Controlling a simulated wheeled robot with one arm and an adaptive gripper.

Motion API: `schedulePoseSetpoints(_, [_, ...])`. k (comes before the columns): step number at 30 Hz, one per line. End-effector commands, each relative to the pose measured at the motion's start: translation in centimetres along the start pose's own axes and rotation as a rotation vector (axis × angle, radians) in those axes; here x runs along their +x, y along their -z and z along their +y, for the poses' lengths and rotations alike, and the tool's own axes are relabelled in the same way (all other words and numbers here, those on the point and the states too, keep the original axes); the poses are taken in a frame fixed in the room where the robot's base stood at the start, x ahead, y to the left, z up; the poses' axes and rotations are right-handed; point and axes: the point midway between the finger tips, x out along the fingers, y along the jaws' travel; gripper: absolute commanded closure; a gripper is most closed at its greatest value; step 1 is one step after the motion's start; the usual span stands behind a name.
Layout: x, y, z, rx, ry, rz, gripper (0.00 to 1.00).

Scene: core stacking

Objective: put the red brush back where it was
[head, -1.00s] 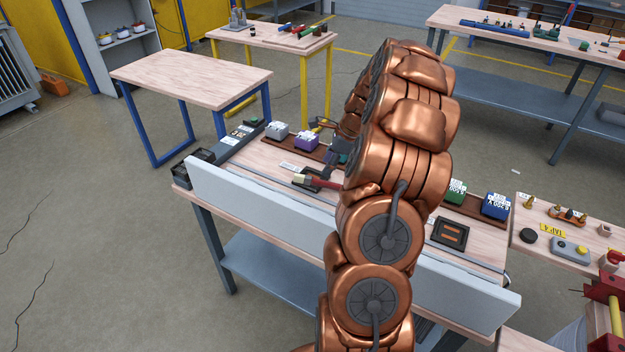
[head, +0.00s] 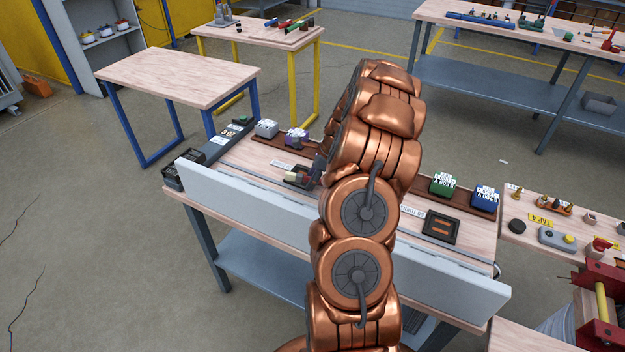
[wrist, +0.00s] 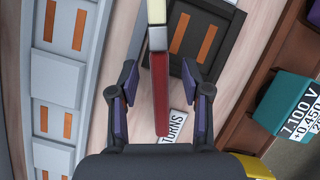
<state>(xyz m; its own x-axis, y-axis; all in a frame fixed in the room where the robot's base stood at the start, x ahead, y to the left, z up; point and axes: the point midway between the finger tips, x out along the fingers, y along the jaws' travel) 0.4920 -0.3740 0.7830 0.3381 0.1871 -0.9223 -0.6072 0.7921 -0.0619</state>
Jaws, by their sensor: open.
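The red brush (wrist: 160,90) has a red handle, a metal band and a cream end. In the wrist view it lies lengthwise between the two fingers of my gripper (wrist: 158,70), which is open with a gap on each side of the handle. The cream end points away from my gripper, beside a black holder (wrist: 205,25) with two orange strips. In the head view the brush's cream end (head: 291,176) shows at the left of my gripper (head: 316,170), and my arm hides much of the rest.
A teal block (wrist: 290,105) stands on a brown rail at the right of the wrist view. A "TURNS" label (wrist: 177,127) lies near the handle. Grey parts with orange strips (wrist: 55,85) line the left. Green (head: 442,184) and blue (head: 485,198) blocks stand along the bench.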

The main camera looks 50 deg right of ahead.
Motion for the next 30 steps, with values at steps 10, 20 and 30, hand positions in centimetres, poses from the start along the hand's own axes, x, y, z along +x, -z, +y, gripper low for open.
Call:
schedulePoseSetpoints(10, [-0.04, -0.02, -0.01, -0.001, 0.001, 0.0, 0.72])
schedulePoseSetpoints(20, [-0.06, -0.03, -0.01, -0.001, 0.001, 0.0, 1.0])
schedulePoseSetpoints(30, [-0.16, -0.07, -0.03, -0.001, 0.001, 0.0, 1.0])
